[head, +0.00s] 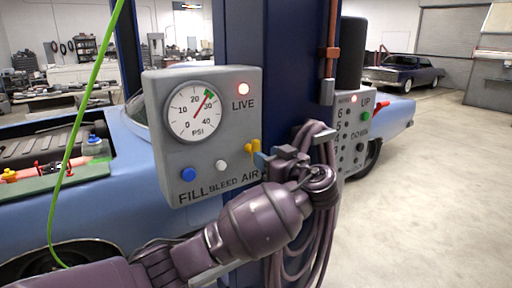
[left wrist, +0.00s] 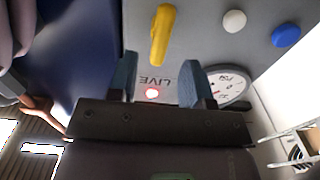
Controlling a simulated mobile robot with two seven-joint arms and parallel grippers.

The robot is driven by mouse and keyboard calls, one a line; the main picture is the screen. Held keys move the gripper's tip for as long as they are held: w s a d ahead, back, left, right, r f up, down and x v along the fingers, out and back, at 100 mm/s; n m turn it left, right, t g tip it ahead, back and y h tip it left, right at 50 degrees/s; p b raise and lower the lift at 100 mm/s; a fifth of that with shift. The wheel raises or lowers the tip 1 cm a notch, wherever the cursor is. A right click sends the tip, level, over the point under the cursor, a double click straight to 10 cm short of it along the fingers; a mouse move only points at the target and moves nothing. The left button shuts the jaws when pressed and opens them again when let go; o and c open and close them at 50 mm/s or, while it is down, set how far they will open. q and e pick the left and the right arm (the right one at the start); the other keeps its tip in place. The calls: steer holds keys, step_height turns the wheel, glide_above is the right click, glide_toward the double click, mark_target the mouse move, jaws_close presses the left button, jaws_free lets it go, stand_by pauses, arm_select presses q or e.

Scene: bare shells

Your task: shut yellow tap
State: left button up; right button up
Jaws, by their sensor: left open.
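The yellow tap (head: 256,146) sticks out of the front of a grey air box, above the word AIR. Its handle stands roughly upright. In the left wrist view the tap (left wrist: 162,34) lies ahead of the fingertips, in line with the gap between them, slightly tilted. My left gripper (head: 264,159) is open, close to the tap at its lower right in the head view. In the left wrist view the gripper (left wrist: 160,72) has nothing between its two blue-grey fingers; I cannot tell whether a finger touches the tap. My right gripper is not in view.
The box's pressure gauge (head: 194,111) reads just under 30 PSI. A red lamp (head: 243,88) glows by LIVE. Blue (head: 189,174) and white (head: 222,165) buttons sit left of the tap. Hoses (head: 320,210) hang on the blue post (head: 288,60); a second control box (head: 353,130) is right.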

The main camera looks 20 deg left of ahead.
mark_target(251, 150)
arm_select(q)
steer(key=p+x, duration=0.1)
steer(key=x, duration=0.4)
steer(key=shift+w+a, duration=0.2)
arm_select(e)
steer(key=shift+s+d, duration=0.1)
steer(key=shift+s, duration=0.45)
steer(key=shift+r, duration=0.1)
arm_select(q)
steer(key=c, duration=0.8)
